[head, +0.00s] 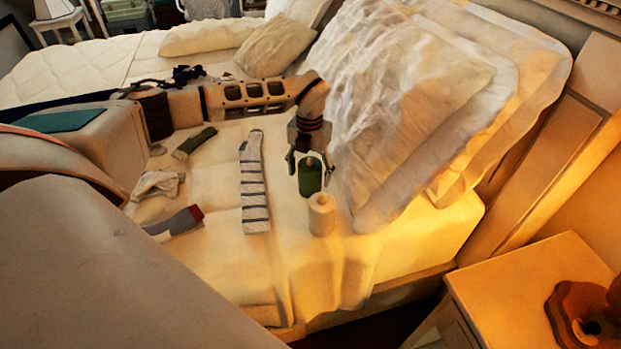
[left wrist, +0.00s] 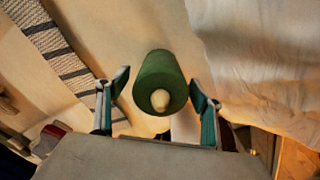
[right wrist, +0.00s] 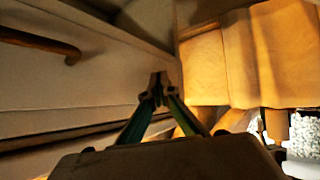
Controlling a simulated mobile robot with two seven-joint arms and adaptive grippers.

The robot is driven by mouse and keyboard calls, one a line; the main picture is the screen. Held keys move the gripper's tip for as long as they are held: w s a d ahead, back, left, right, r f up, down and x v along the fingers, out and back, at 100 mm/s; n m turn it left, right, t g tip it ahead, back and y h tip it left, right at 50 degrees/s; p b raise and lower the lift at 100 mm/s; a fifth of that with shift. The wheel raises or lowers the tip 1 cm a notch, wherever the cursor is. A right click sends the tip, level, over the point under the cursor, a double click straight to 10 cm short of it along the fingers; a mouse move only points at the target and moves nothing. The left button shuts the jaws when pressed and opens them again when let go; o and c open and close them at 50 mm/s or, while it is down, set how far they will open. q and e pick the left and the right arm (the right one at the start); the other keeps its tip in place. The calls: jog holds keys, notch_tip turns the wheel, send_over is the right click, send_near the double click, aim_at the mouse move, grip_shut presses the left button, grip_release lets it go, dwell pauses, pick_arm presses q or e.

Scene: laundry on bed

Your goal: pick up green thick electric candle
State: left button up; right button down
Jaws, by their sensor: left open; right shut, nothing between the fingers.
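The green thick candle (head: 310,180) stands upright on the bed near the pillows in the head view. In the left wrist view the green candle (left wrist: 157,75) shows end-on, with a pale flame-shaped tip, between the spread fingers. My left gripper (head: 309,163) is open above and around the candle's upper part, one finger to each side. In the left wrist view the left gripper (left wrist: 161,88) has visible gaps between both fingers and the candle. My right gripper (right wrist: 160,88) is shut and empty in the right wrist view, away from the candle.
A white candle (head: 321,215) stands just in front of the green one. A striped sock (head: 253,185) and other socks (head: 180,222) lie to the left. Large pillows (head: 400,110) rise close on the right. A wooden nightstand (head: 530,280) stands at lower right.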

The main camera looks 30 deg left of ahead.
pick_arm(q)
notch_tip(320, 180, down, 2)
jog(key=shift+f, duration=0.15)
jog(key=c, duration=1.3)
